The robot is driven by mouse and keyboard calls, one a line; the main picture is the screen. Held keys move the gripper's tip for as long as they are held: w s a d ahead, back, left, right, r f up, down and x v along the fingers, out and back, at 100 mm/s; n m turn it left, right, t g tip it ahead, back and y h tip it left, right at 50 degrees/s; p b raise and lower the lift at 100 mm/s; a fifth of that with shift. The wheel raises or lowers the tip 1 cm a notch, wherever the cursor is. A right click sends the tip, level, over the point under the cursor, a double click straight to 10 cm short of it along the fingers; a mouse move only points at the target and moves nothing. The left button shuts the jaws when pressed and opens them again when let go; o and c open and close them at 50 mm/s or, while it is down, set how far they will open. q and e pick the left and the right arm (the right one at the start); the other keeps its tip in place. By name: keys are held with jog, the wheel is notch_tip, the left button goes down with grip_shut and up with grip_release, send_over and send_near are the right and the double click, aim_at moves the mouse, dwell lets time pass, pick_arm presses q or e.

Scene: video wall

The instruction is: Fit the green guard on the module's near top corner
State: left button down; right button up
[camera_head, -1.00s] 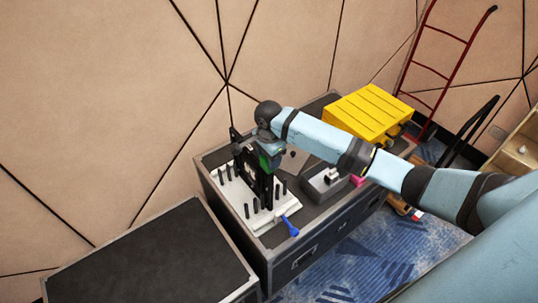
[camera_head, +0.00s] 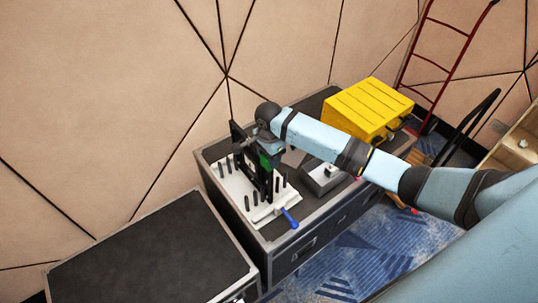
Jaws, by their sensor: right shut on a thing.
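The black module (camera_head: 240,140) stands upright on a white base plate (camera_head: 238,193) with several black pegs, on top of a dark case. The green guard (camera_head: 264,160) shows as a small green patch at the module's near side, below my right wrist. My right gripper (camera_head: 262,148) reaches in from the right and is shut on the green guard; its fingers are mostly hidden by the wrist. I cannot tell whether the guard touches the module's corner. My left gripper is out of view.
A blue-handled clamp (camera_head: 290,217) sits at the plate's front edge. A grey box (camera_head: 326,178) and a yellow case (camera_head: 367,110) stand to the right on the same case. A lower dark case (camera_head: 150,255) is at the left; its top is clear. A red ladder (camera_head: 445,60) leans behind.

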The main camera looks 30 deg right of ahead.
jog(key=o, duration=1.4)
jog(key=shift+r, duration=4)
